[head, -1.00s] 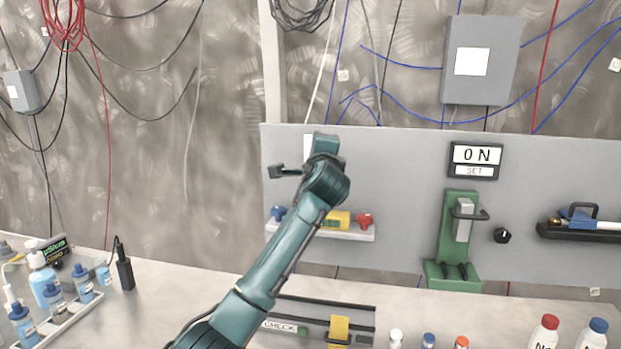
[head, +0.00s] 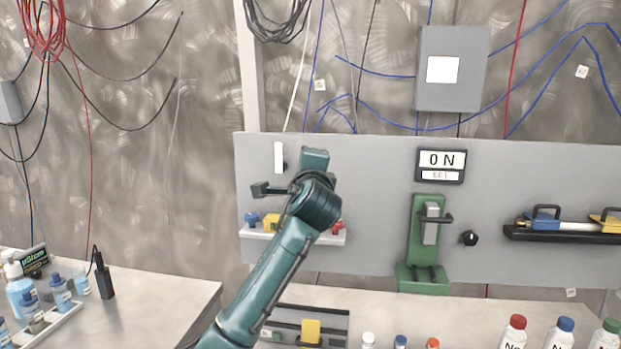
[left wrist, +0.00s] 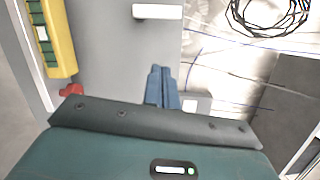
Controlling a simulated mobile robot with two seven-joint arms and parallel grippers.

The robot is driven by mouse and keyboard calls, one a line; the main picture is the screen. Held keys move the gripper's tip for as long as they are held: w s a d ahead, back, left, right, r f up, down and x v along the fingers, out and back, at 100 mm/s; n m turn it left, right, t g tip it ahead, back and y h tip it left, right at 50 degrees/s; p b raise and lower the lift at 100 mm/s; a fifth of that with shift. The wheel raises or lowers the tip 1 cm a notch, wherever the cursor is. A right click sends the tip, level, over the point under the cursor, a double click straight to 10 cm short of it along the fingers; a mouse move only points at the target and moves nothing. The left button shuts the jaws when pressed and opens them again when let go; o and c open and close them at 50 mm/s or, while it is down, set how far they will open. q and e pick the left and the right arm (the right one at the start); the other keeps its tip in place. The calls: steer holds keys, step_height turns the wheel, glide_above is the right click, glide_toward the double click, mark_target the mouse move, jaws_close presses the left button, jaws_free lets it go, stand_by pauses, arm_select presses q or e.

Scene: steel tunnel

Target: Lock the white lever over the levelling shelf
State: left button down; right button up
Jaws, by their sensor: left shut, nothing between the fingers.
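The white lever (head: 279,157) stands upright on the grey panel, above the white levelling shelf (head: 256,234). In the left wrist view the lever (left wrist: 158,11) lies crosswise at the top. The shelf carries a blue knob (head: 252,218), a yellow level (head: 270,222) and a red knob (head: 337,227); my arm partly hides the level. In the left wrist view the yellow level (left wrist: 58,40) is at the upper left. My left gripper (left wrist: 160,72) is shut and empty, apart from the lever; my arm hides its fingers in the head view. My right gripper is not in view.
Several bottles stand on the bench (head: 400,310).

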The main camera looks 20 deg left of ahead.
arm_select(q)
steer(key=shift+v, duration=1.9)
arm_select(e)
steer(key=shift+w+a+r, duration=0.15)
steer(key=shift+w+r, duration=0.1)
arm_select(q)
steer(key=shift+d+r, duration=0.1)
